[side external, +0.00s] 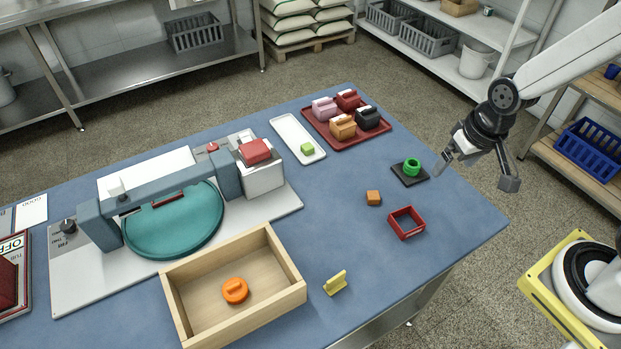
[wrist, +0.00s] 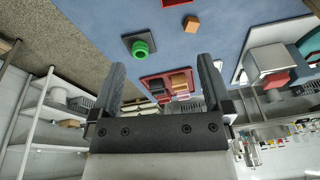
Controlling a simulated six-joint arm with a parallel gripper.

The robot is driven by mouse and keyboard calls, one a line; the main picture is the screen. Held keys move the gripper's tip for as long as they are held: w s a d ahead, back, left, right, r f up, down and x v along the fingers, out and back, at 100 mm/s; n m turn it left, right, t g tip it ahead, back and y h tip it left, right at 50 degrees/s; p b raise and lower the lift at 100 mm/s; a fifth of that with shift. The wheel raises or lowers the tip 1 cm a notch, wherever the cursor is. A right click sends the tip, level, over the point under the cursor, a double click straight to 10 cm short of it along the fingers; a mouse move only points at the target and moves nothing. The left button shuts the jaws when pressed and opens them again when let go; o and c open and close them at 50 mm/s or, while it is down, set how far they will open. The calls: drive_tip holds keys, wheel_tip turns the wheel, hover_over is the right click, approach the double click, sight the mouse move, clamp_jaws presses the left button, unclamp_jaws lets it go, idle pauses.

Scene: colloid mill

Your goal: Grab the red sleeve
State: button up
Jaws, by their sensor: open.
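The red sleeve (side external: 406,222), a small open square frame, lies on the blue table near its right front edge. In the wrist view a piece of red (wrist: 175,2), likely the sleeve, is cut off by the top edge. My gripper (side external: 474,178) is open and empty. It hangs over the right edge of the table, above and to the right of the sleeve and clear of it. Both fingers also show spread apart in the wrist view (wrist: 161,66), with nothing between them.
A green ring (side external: 412,166) on a black plate sits near my gripper. An orange cube (side external: 373,198) lies left of the sleeve, and a yellow piece (side external: 335,283) stands further forward. A wooden box (side external: 285,293), a red tray (side external: 318,129) of blocks and the teal-covered machine (side external: 175,222) occupy the table.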

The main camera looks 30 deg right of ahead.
wheel_tip(320, 180, down, 6)
drive_tip(key=w+a+m+g+y, duration=0.1)
drive_tip(key=w+a+m, duration=0.1)
drive_tip(key=m, duration=0.7)
drive_tip(key=m+g, duration=0.1)
drive_tip(key=m, duration=0.7)
approach(403, 227)
drive_tip(key=shift+w+d+r+y, duration=0.15)
drive_tip(key=shift+r+y, duration=0.15)
drive_tip(key=shift+r, duration=0.05)
drive_tip(key=shift+a+f, duration=0.2)
drive_tip(key=shift+f, duration=1.1)
drive_tip(key=shift+f, duration=0.1)
drive_tip(key=shift+a+f, duration=0.2)
drive_tip(key=shift+f, duration=2.25)
